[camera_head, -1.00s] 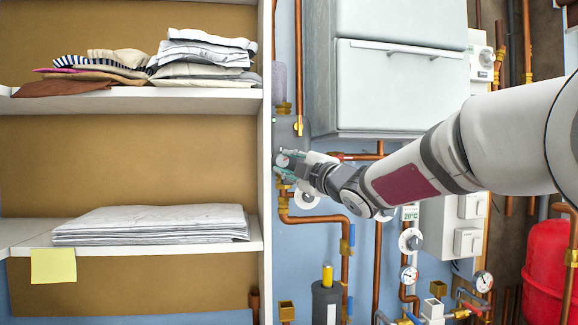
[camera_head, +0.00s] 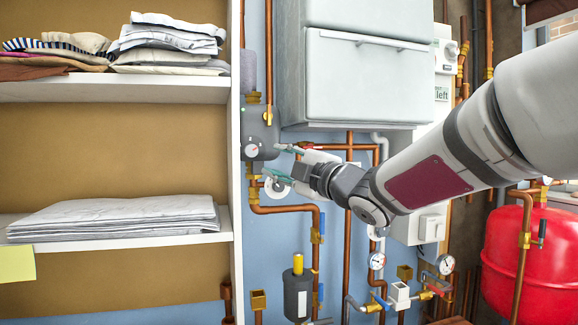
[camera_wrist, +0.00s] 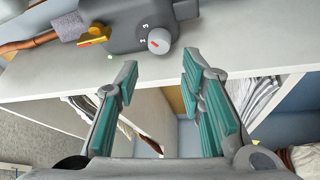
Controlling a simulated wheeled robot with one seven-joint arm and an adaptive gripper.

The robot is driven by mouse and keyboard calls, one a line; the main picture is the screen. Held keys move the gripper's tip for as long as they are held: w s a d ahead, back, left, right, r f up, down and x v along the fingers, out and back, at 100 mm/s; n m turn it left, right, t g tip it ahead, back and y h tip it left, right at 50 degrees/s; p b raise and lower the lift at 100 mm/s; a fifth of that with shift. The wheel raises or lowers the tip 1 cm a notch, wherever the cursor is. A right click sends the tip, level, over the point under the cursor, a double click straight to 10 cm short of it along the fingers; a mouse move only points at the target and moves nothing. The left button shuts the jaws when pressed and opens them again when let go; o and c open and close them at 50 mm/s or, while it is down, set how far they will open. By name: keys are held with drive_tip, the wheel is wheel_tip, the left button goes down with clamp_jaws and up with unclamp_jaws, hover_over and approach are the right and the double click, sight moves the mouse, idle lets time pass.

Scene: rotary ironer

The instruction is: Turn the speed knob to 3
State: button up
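The speed knob (camera_head: 252,150) is a pale round dial with a red mark on a grey housing (camera_head: 268,128), right of the shelf unit's edge. In the wrist view the knob (camera_wrist: 159,41) shows at top centre, with small digits, one of them a 3, printed at its left. Its red mark lies on the side facing the digits; I cannot tell exactly which digit it points at. My gripper (camera_head: 281,165) is open and empty, right of the knob and apart from it. Its teal-padded fingers (camera_wrist: 162,85) are spread below the knob in the wrist view, with nothing between them.
A white shelf unit (camera_head: 237,200) with folded linen stands left. Copper pipes (camera_head: 318,260) and valves run below and right of the housing. A large white cabinet (camera_head: 365,75) hangs above my arm. A red tank (camera_head: 505,255) stands right.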

drive_tip(key=shift+v, duration=1.6)
drive_tip(key=s+d+f+m+g+h+p, duration=0.1)
drive_tip(key=s+d+f+m+h+p, duration=0.15)
drive_tip(key=s+d+m+h, duration=0.55)
drive_tip(key=s+d+f+m+g+h+p, duration=0.1)
drive_tip(key=s+d+f+m+h+p, duration=0.1)
drive_tip(key=s+d+f+m+h, duration=0.45)
drive_tip(key=s+d+f+m+g+p, duration=0.1)
drive_tip(key=s+f+m+g, duration=0.2)
drive_tip(key=s, duration=0.5)
drive_tip(key=s+d+f+m+g+y, duration=0.1)
drive_tip(key=s+d+f+m+g, duration=0.1)
drive_tip(key=s, duration=0.7)
drive_tip(key=s+d+f+m+g+p, duration=0.1)
drive_tip(key=s+f+m+g, duration=0.3)
drive_tip(key=s, duration=0.4)
drive_tip(key=shift+d+f+y+p, duration=0.3)
drive_tip(key=shift+d+f+y, duration=0.1)
drive_tip(key=shift+d, duration=0.2)
drive_tip(key=shift+s, duration=0.15)
